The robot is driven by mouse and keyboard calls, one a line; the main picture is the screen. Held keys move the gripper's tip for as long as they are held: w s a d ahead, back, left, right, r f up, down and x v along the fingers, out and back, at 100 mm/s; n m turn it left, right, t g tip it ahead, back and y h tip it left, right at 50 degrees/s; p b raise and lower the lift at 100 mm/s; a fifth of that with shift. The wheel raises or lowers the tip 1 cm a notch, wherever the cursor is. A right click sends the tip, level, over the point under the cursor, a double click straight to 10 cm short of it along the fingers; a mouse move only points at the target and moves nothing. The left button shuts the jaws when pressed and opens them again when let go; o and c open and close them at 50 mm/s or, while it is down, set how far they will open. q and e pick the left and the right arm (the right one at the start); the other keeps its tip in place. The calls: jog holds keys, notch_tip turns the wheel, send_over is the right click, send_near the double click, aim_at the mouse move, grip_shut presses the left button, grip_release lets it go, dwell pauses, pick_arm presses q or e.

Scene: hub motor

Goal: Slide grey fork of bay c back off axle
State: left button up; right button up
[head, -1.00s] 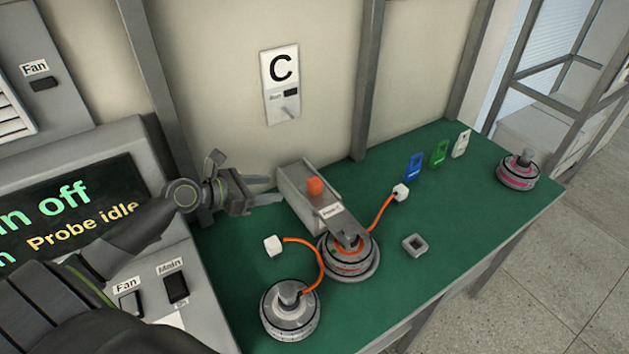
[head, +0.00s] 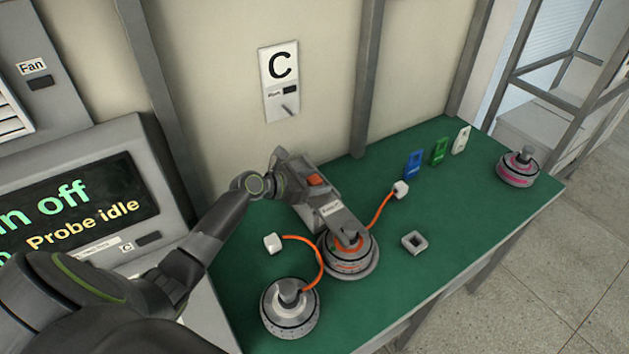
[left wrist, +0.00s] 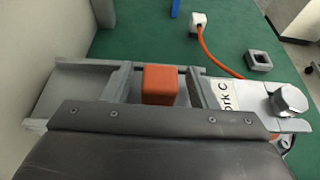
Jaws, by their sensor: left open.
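The grey fork (head: 345,224) of bay C lies along a grey slide, with its front end over the hub motor (head: 347,258) at the axle. In the left wrist view, the fork (left wrist: 225,97) carries a "Fork C" label, and its end is at the axle nut (left wrist: 288,100). An orange block (head: 316,180) stands on the slide; it also shows in the left wrist view (left wrist: 160,84). My left gripper (head: 299,170) is open at the block, with its grey fingers seemingly to either side of it. Contact cannot be told. My right gripper is not in view.
A second hub motor (head: 290,308) stands in front, with an orange cable. Blue, green and white tags stand behind. A pink-ringed motor (head: 518,168) is at right.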

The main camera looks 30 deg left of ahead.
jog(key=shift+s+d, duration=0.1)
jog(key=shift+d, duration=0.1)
